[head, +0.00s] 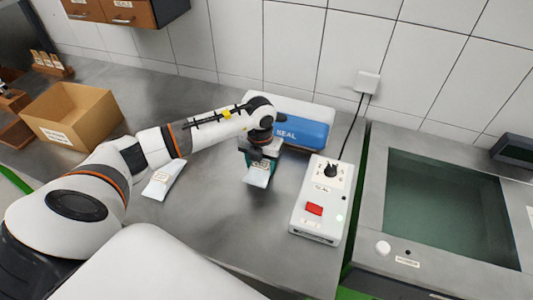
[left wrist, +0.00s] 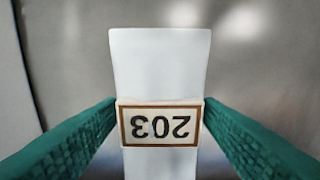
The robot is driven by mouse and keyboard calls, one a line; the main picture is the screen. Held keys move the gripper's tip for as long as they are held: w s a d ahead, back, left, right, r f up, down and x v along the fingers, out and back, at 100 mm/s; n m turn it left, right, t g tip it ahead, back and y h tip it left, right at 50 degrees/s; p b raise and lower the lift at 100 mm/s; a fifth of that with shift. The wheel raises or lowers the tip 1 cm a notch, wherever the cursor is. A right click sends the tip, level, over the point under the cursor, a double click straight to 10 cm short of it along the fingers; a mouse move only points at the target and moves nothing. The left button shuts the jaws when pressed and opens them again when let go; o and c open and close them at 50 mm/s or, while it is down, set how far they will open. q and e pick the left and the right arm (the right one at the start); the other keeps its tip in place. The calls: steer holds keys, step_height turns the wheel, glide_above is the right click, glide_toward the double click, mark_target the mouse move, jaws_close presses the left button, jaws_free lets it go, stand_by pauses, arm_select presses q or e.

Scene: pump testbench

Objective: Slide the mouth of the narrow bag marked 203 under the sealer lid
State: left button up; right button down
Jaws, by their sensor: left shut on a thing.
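The narrow bag is white with a framed label reading 203, upside down in the left wrist view (left wrist: 160,70). My left gripper (left wrist: 160,125) is shut on it, with a green finger at each side of the label. In the head view the bag (head: 257,176) hangs from my left gripper (head: 262,158), in front of the sealer. The sealer's blue lid (head: 305,131), marked SEAL, lies just behind the gripper, partly hidden by my left arm. I cannot tell how far the bag's mouth is from the lid. My right gripper is not in view.
A control box (head: 322,198) with a black knob and red switch stands right of the bag. Another pale bag (head: 163,179) lies on the steel counter to the left. A cardboard box (head: 71,115) stands farther left. A sunken basin (head: 440,205) is at the right.

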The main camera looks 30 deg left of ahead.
arm_select(q)
steer(key=shift+w+d+f+b, duration=0.2)
steer(key=shift+w+f+b, duration=0.2)
steer(key=shift+w+b, duration=0.1)
steer(key=shift+w+f, duration=0.15)
steer(key=shift+w+a+b, duration=0.3)
steer(key=shift+w+b, duration=0.05)
steer(key=shift+w, duration=0.45)
steer(key=shift+w+a+b, duration=0.15)
steer(key=shift+w+b, duration=0.25)
steer(key=shift+b, duration=0.1)
steer(key=shift+w+a+b, duration=0.15)
steer(key=shift+w+b, duration=0.3)
steer(key=shift+w, duration=0.15)
steer(key=shift+w+a+b, duration=0.15)
steer(key=shift+w+b, duration=0.25)
steer(key=shift+w, duration=0.25)
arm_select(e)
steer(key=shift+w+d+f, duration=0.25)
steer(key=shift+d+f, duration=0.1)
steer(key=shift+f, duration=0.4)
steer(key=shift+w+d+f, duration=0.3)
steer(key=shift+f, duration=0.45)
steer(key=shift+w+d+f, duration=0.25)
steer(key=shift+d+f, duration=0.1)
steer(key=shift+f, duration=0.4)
